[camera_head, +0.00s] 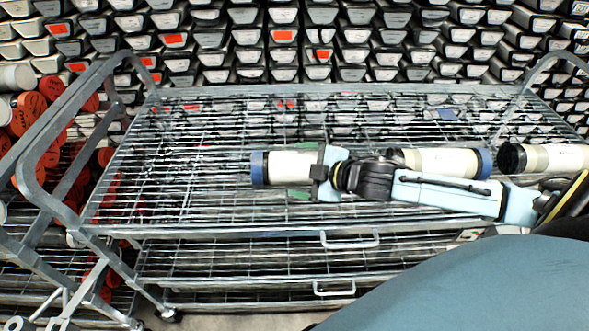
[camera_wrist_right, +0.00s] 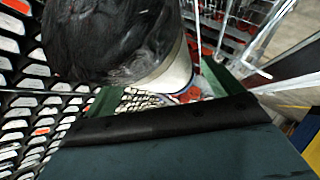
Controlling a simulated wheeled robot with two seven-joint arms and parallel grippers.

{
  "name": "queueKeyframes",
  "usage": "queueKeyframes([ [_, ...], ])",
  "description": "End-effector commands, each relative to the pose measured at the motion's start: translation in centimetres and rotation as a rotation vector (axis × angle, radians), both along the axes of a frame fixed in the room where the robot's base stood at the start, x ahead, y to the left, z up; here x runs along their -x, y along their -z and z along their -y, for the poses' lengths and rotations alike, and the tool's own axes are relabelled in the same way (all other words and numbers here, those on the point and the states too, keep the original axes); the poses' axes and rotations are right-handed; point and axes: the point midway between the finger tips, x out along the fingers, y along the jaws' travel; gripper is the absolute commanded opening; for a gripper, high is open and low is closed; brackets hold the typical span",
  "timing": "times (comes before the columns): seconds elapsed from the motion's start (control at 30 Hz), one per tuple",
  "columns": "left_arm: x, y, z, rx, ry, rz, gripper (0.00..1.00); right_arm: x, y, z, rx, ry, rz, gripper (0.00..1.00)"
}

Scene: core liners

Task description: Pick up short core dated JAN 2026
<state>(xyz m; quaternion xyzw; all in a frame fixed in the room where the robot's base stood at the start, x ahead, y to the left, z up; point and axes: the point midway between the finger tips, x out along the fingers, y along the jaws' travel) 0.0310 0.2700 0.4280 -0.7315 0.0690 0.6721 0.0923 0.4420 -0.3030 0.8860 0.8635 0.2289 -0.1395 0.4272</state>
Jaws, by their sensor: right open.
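A short white core (camera_head: 288,167) with a blue cap at its left end lies on the top wire shelf of the cart. My right gripper (camera_head: 303,170) reaches in from the right and is open, with its green fingers on either side of this core. The gripper body hides the core's right end. In the right wrist view, a dark end cap (camera_wrist_right: 110,40) looms close, with the white core body (camera_wrist_right: 178,75) beyond it, between the green fingers (camera_wrist_right: 165,90). I cannot tell whether the fingers touch it. No date is readable. My left gripper is not in view.
A cream core (camera_head: 440,161) with a blue right cap lies behind my right arm. Another core (camera_head: 550,158) with a black cap lies at the far right. The cart (camera_head: 180,226) has raised side rails. Racked core trays fill the back; red-capped cores (camera_head: 30,112) are stacked left.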

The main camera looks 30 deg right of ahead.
Motion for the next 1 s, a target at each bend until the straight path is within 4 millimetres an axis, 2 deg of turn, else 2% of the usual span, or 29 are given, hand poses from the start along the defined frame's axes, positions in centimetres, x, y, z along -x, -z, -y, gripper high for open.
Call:
queueKeyframes([
  [0.13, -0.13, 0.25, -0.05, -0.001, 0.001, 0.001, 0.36, -1.00, 0.49, -0.32, 0.000, 0.000, 0.000, 0.91],
  [0.43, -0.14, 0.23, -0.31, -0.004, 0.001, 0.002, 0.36, -1.13, 0.61, -0.42, 0.000, -0.001, -0.002, 0.91],
  [1.0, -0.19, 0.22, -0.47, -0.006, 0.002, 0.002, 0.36, -1.26, 0.24, -0.48, -0.001, -0.004, 0.008, 0.19],
])
